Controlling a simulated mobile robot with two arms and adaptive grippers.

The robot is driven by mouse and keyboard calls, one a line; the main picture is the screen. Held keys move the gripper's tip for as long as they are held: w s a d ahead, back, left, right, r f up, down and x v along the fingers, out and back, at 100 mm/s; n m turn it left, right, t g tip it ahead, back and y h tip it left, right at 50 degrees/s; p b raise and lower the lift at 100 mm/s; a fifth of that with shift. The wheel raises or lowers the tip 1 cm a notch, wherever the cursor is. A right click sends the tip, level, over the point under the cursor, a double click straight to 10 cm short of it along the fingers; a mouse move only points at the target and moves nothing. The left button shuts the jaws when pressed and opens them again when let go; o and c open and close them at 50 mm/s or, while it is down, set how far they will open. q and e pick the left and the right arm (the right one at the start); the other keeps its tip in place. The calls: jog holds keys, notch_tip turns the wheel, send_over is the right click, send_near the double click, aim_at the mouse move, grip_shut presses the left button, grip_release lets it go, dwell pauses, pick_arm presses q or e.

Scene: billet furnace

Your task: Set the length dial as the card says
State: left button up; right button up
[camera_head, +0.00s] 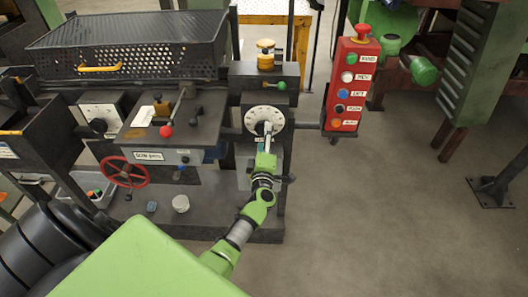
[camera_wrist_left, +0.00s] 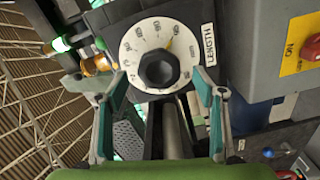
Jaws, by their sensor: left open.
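The length dial (camera_head: 264,118) is a round white plate with printed marks and a black knob, on the dark machine's front. In the left wrist view the black knob (camera_wrist_left: 159,69) is in the middle of the plate, and a label beside it reads LENGTH (camera_wrist_left: 208,42). A small yellow mark shows at the plate's upper right; the numbers are too small to read surely. My left gripper (camera_wrist_left: 158,80) is open, one finger on each side of the knob, with gaps showing. It also shows at the dial in the head view (camera_head: 267,135). I cannot make out the card.
A red button box (camera_head: 350,85) with several labelled buttons hangs right of the dial. A red handwheel (camera_head: 124,172), a red-knobbed lever (camera_head: 166,131) and a second dial (camera_head: 98,113) are to the left. A white cup (camera_head: 181,203) stands on the lower ledge.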

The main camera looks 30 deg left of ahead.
pick_arm(q)
jog(key=v, duration=0.7)
jog(key=shift+d, duration=0.15)
jog(key=shift+s, duration=0.1)
